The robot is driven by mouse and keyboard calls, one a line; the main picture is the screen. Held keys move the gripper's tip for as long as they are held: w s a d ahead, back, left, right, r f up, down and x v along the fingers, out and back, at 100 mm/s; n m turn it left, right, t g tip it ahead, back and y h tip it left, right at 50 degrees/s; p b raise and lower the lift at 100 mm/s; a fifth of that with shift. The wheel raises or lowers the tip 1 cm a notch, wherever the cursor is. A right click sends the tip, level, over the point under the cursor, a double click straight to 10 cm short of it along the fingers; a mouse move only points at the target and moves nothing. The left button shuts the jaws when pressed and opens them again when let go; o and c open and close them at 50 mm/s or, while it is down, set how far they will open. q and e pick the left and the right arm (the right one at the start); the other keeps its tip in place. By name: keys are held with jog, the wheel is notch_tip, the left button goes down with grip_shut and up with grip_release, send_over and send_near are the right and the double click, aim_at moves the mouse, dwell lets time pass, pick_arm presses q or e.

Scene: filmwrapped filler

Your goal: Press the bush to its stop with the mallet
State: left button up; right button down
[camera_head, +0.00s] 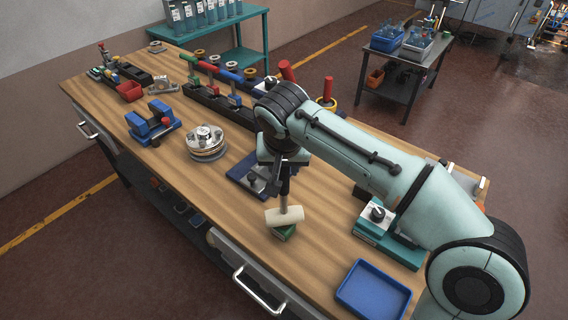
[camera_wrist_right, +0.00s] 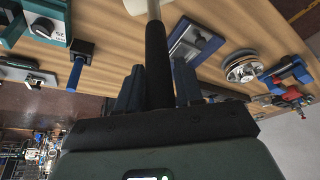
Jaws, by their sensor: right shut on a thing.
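My right gripper (camera_head: 284,168) points down and is shut on the black handle of the mallet (camera_head: 284,215). The mallet's pale head lies across the bottom of the upright handle, just above or on a small green block (camera_head: 286,233); I cannot tell whether they touch. In the right wrist view the black handle (camera_wrist_right: 157,60) stands between the fingers (camera_wrist_right: 158,88), and the head is mostly cut off at the top. A blue fixture with metal parts (camera_head: 241,174) is left of the gripper, partly hidden by it. I cannot make out the bush for certain. My left gripper is not in view.
A round metal piece (camera_head: 205,140) and a blue vise (camera_head: 152,125) stand farther left on the wooden bench (camera_head: 205,205). A blue tray (camera_head: 373,290) and a teal box (camera_head: 388,240) are to the right. The front bench strip left of the mallet is clear.

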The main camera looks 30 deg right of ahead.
jog(key=c, duration=1.5)
grip_release()
grip_shut()
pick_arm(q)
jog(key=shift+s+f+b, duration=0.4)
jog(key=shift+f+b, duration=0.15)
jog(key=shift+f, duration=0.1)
pick_arm(e)
jog(key=shift+s+f, duration=0.1)
jog(key=shift+f, duration=0.95)
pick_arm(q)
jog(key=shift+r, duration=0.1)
pick_arm(e)
jog(key=shift+r, duration=0.15)
jog(key=shift+r+p, duration=0.95)
jog(key=shift+r, duration=0.4)
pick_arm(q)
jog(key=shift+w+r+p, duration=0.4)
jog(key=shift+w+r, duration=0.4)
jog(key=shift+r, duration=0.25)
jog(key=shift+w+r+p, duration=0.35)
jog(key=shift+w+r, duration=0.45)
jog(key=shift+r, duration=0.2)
pick_arm(e)
jog(key=shift+r, duration=1.25)
